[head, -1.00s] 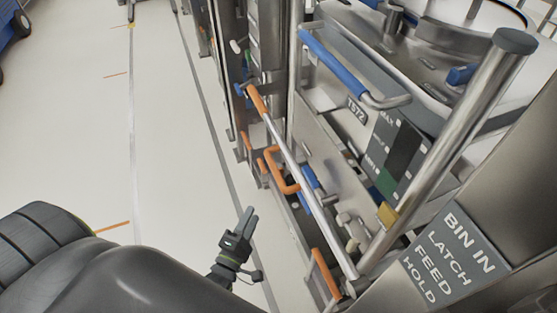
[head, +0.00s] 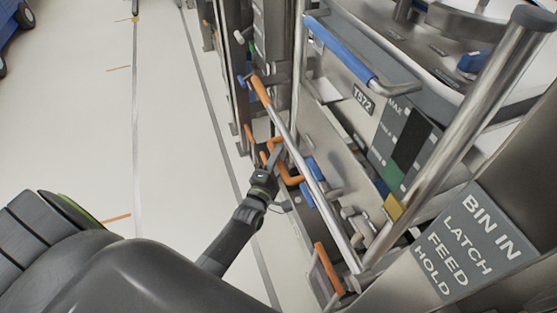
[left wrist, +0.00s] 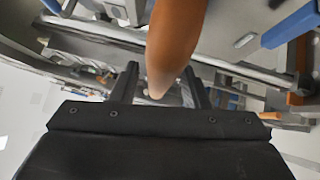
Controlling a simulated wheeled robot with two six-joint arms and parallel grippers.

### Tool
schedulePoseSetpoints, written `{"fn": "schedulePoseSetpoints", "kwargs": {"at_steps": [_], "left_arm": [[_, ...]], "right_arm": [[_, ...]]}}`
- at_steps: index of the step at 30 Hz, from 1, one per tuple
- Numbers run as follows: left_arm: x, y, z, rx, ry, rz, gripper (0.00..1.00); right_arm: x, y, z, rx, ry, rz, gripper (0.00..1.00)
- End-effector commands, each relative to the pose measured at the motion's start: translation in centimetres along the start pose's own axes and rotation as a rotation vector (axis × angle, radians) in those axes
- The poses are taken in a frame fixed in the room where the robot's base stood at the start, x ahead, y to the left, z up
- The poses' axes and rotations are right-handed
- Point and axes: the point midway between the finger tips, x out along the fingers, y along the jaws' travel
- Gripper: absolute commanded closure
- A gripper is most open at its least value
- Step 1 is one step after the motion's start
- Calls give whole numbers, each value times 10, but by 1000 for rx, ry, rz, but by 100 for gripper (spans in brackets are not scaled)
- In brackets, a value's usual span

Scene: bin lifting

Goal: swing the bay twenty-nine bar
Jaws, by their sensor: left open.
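A steel bar (head: 312,180) with an orange grip (head: 260,90) at its upper end slants across the front of the machine bay. Beside it is an orange loop handle (head: 290,180). My left gripper (head: 273,154) is open, next to the loop handle and the bar's left side. In the left wrist view a large orange piece (left wrist: 177,45) hangs close to the camera, its tip near the space between my open fingers (left wrist: 162,88); I cannot tell which orange part it is. No bay number twenty-nine is readable. My right gripper is out of view.
A thick steel post (head: 455,130) and a "BIN IN LATCH FEED HOLD" sign (head: 470,240) stand at the right. A blue-gripped handle (head: 342,50) is above the bar. Another orange handle (head: 328,268) is low down.

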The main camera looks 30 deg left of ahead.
Motion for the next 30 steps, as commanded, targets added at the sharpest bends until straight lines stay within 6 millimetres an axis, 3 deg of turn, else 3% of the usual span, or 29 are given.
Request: {"fn": "schedulePoseSetpoints", "kwargs": {"at_steps": [11, 21, 30], "left_arm": [[6, 0, 0, 1, 0, 0, 59], [6, 0, 0, 0, 0, -1, 100], [6, 3, 0, 5, -1, 4, 100]], "right_arm": [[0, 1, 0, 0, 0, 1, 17], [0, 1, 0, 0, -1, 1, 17], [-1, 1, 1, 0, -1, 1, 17]]}}
